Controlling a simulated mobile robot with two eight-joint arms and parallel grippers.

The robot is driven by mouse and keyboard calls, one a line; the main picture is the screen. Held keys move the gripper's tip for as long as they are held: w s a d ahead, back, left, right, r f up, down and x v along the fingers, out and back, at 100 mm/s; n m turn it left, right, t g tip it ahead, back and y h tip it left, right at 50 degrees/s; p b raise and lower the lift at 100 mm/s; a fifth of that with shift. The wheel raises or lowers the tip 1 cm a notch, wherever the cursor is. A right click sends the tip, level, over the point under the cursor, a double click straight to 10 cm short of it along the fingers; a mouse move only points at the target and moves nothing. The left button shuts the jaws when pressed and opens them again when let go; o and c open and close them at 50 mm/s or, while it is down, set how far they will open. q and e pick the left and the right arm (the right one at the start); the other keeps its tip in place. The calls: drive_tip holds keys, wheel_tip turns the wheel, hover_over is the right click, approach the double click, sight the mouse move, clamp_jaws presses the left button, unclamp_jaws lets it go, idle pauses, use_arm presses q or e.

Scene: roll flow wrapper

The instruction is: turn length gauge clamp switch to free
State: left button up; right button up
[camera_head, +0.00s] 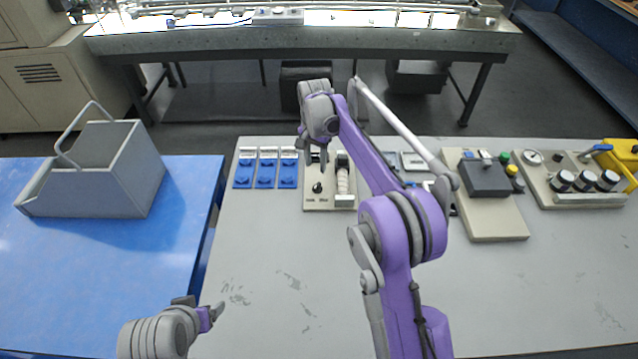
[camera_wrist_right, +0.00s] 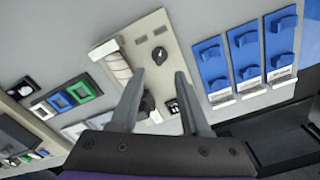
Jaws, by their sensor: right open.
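The length gauge seems to be the beige panel (camera_head: 308,204) with a pale ribbed roll on its right side; it also shows in the right wrist view (camera_wrist_right: 180,45). A black rotary switch (camera_head: 317,187) sits on its near part, with small labels beside it too small to read. In the right wrist view the switch (camera_wrist_right: 160,54) shows a pointer. My right gripper (camera_head: 317,158) is open and empty above the panel, its fingertips (camera_wrist_right: 160,77) apart and short of the switch. A second black knob (camera_wrist_right: 149,102) shows between the fingers. My left gripper (camera_head: 205,311) is low at the left, its jaw gap unclear.
Blue switch plates (camera_head: 265,170) stand left of the panel. A control box (camera_head: 485,180) and a gauge panel with several knobs (camera_head: 562,181) are at the right. A grey bin (camera_head: 110,175) stands on the blue table (camera_head: 120,262). The grey tabletop's front (camera_head: 300,310) is clear.

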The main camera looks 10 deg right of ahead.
sight(316, 187)
wheel_tip(316, 187, down, 10)
drive_tip(key=shift+r, duration=0.1)
idle(0.4)
clamp_jaws()
